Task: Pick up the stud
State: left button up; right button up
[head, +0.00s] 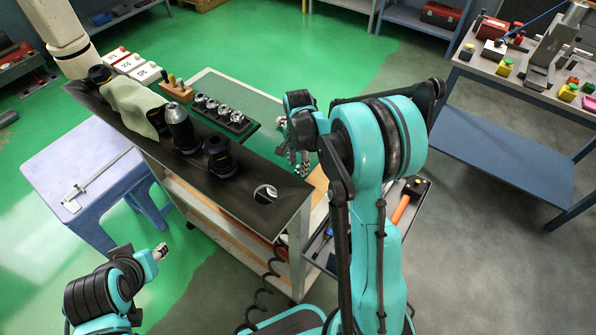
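I cannot pick out the stud with certainty. Several small silver parts stand in a black rack (232,120) on the cart, and they may be studs or collets. My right gripper (299,163) is over the right side of the cart, to the right of the rack and apart from it. Its metal fingers point down and are small and partly covered by my arm, so I cannot tell whether they hold anything. My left gripper (161,252) is low at the left, away from the cart and in front of the blue stool. Its fingers are too small to read.
A caliper (72,196) lies on the blue stool (100,165). A workbench (510,160) is at right. Green floor is open behind.

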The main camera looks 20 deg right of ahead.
jog(key=shift+f, duration=0.1)
grip_shut()
